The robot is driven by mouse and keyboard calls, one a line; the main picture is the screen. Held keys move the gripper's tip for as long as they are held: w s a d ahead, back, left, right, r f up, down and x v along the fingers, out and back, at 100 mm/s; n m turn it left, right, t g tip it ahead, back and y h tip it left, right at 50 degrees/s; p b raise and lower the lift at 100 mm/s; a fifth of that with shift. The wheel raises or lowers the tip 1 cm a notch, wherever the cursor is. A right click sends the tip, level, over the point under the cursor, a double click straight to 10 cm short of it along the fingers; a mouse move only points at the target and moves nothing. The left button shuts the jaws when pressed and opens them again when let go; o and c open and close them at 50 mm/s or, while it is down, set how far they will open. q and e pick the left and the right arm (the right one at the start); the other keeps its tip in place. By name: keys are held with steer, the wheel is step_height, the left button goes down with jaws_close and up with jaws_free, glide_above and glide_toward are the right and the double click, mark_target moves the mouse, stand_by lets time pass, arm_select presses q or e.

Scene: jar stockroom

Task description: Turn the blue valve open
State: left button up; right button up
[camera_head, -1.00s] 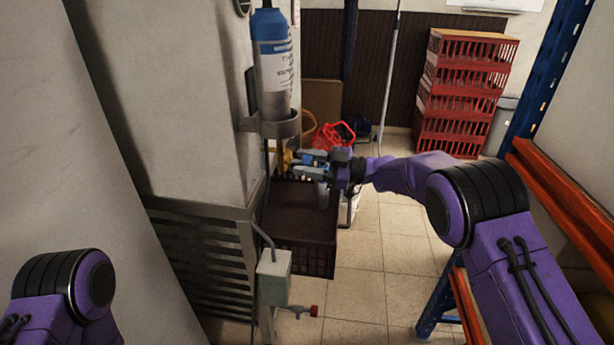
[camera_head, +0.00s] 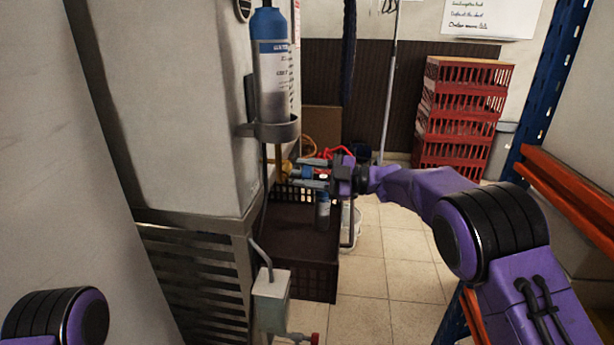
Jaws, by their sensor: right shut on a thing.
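My right gripper (camera_head: 290,172) reaches in from the right beside the wall column, its fingers pointing left. It is shut at a yellow fitting (camera_head: 284,165) on a thin pipe. The blue valve is mostly hidden by the fingers, so I cannot tell how far it is turned. My left gripper is out of view; only part of my left arm shows at the lower left.
A dark crate (camera_head: 305,270) stands on the floor below my right gripper. A blue-topped bottle (camera_head: 272,75) sits in a wall holder. A red tap (camera_head: 312,338) is low in front. Stacked red crates (camera_head: 462,115) stand behind; an orange-and-blue rack is right.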

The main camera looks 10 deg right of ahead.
steer(key=o, duration=1)
steer(key=shift+o, duration=0.2)
steer(key=b+v, duration=0.1)
steer(key=v, duration=0.9)
steer(key=shift+d, duration=0.3)
steer(key=shift+s, duration=0.1)
steer(key=s+d+r, duration=0.3)
steer(key=d+r, duration=0.4)
steer(key=d, duration=0.2)
steer(key=shift+d+p, duration=0.25)
steer(key=shift+p, duration=0.2)
